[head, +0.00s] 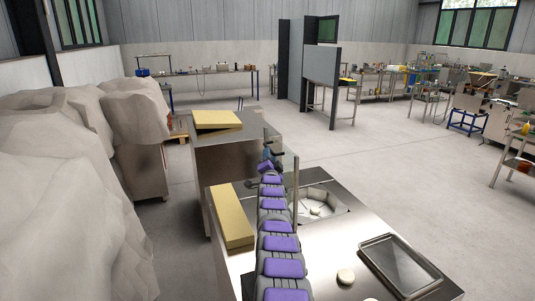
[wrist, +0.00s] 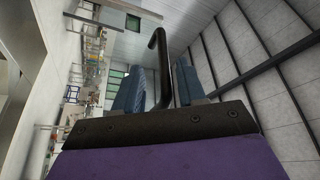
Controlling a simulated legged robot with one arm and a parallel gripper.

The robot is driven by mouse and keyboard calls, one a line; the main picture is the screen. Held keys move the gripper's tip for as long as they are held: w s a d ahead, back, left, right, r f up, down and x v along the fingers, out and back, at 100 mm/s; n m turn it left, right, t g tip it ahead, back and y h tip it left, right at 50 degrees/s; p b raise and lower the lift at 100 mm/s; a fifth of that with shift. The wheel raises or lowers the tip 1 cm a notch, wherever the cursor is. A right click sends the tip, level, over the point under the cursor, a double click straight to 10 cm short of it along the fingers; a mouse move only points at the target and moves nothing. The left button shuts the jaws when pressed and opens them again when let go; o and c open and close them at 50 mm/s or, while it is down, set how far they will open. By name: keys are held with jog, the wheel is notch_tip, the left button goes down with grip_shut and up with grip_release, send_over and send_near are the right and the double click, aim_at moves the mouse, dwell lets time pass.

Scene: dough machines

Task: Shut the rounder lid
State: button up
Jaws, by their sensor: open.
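The rounder (head: 345,225) is a steel-topped machine with an open, many-sided bowl in its top. A pale lump lies inside the bowl. A clear panel with a metal edge (head: 296,190) stands upright at the bowl's left side, apparently the raised lid. My arm runs along its left, partly hiding it. My gripper (head: 270,154) is small and dark at the panel's far upper end; contact is unclear there. In the wrist view, my gripper (wrist: 160,88) has its blue fingers apart. A dark bent bar (wrist: 158,65) shows between them; I cannot tell whether it is a handle.
A yellowish block (head: 232,216) is left of my arm; another (head: 217,121) sits on a cabinet behind. Large covered shapes (head: 60,190) fill the left.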

jog(key=shift+w+d+r+p, duration=0.2)
jog(key=shift+w+r+p, duration=0.2)
jog(key=shift+w+p, duration=0.15)
jog(key=p+x, duration=0.1)
jog(key=p, duration=0.1)
jog(key=p+x, duration=0.1)
jog(key=p, duration=0.2)
jog(key=shift+w+a+f, duration=0.1)
jog(key=shift+w+a, duration=0.15)
jog(key=shift+w, duration=0.15)
jog(key=shift+a, duration=0.1)
jog(key=shift+a+f, duration=0.15)
jog(key=shift+c, duration=0.5)
grip_shut()
